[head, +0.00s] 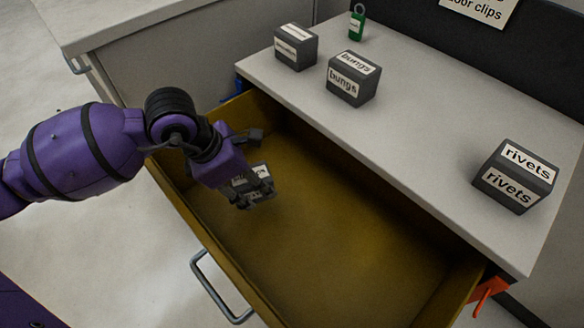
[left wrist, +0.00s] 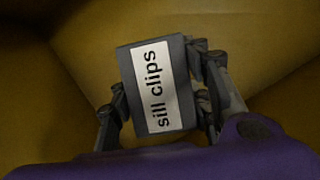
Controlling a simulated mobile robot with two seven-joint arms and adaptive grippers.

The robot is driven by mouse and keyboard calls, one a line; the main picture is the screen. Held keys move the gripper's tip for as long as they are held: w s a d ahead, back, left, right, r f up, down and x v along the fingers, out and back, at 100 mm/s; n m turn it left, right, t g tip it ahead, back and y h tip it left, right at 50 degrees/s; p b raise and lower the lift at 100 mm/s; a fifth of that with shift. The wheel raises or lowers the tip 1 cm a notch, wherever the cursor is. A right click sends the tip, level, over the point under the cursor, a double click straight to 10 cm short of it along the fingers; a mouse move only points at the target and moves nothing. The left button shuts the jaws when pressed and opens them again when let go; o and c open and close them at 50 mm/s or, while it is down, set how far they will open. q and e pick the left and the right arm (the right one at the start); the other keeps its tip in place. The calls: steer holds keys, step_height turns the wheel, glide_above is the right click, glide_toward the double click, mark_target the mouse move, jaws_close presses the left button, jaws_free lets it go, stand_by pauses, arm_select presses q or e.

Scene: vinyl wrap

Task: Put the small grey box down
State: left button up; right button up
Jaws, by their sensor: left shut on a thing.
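My left gripper (head: 252,180) is over the open yellow drawer, towards its left end. It is shut on the small grey box (head: 246,183), which is partly hidden by the fingers in the head view. In the left wrist view the grey box (left wrist: 157,88) sits between the fingers, with a white label reading "sill clips". The drawer's inside (head: 330,225) looks empty apart from the gripper and box. I cannot tell whether the box touches the drawer floor. My right gripper is not in view.
On the grey worktop (head: 430,130) above the drawer stand a "bungs" box (head: 353,78), another dark labelled box (head: 296,47), a "rivets" box (head: 515,176) and a green tag (head: 356,25). The drawer's front wall and handle (head: 220,290) are at the lower left.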

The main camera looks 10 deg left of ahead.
arm_select(q)
step_height(320, 180, down, 8)
steer(key=shift+s+f, duration=0.1)
stand_by(0.4)
steer(key=shift+f+b, duration=0.15)
steer(key=shift+b, duration=0.15)
steer(key=o, duration=1.3)
steer(key=shift+r, duration=0.2)
steer(key=p+v, duration=0.1)
steer(key=v, duration=1.1)
